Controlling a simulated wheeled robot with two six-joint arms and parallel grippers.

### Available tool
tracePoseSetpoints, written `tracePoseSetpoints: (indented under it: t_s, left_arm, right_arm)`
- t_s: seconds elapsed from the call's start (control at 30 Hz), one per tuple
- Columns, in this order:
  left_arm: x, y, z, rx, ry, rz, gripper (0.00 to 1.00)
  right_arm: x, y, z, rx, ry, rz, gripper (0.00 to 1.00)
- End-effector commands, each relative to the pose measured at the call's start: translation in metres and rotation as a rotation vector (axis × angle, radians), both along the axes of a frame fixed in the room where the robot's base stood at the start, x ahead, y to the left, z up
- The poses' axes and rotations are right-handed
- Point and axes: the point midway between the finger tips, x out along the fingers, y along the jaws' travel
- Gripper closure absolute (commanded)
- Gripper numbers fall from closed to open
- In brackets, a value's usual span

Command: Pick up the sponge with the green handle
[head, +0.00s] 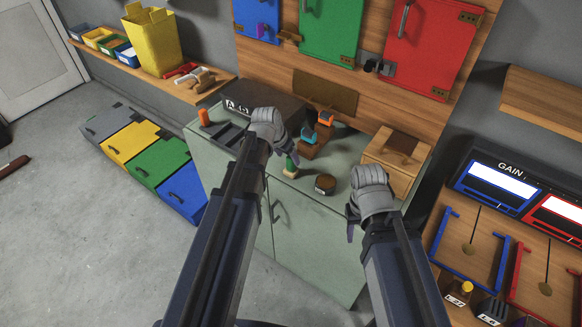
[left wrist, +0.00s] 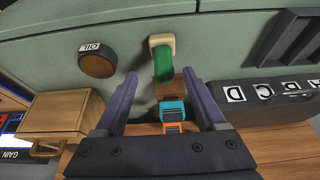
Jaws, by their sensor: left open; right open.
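The sponge with the green handle (head: 291,168) stands on the pale green cabinet top near its front edge, just below my left gripper in the head view. In the left wrist view its green handle (left wrist: 163,66) and pale sponge base (left wrist: 162,42) show ahead of and between the open fingers. My left gripper (left wrist: 158,95) is open and empty, and its fingers appear apart from the handle. In the head view the left gripper (head: 285,150) partly hides the area behind it. My right gripper (head: 352,222) hangs by the cabinet's right front, away from the sponge.
A round brown OIL container (head: 325,184) stands right of the sponge. A wooden box (head: 394,160) is at the cabinet's right, and a dark lettered box (head: 240,106) at the back left. Brown blocks with blue and orange parts (head: 316,138) stand behind the sponge.

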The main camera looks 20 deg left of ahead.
Motion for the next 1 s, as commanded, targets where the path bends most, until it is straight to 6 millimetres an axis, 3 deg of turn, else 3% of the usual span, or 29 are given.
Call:
tracePoseSetpoints:
  t_s: [0.2, 0.47, 0.83, 1.0]
  left_arm:
    - [0.008, -0.002, -0.022, 0.000, 0.001, 0.000, 0.28]
    - [0.010, -0.003, -0.025, 0.001, 0.002, 0.000, 0.28]
    - [0.028, -0.004, -0.064, 0.001, 0.002, -0.001, 0.28]
    - [0.031, -0.005, -0.070, 0.000, 0.001, 0.000, 0.28]
  right_arm:
    - [0.000, 0.000, -0.022, 0.000, 0.000, 0.000, 0.50]
    - [0.000, 0.000, -0.024, 0.000, 0.000, 0.000, 0.50]
    - [0.000, 0.000, -0.063, 0.000, 0.000, 0.000, 0.50]
    - [0.000, 0.000, -0.070, 0.000, 0.000, 0.000, 0.50]
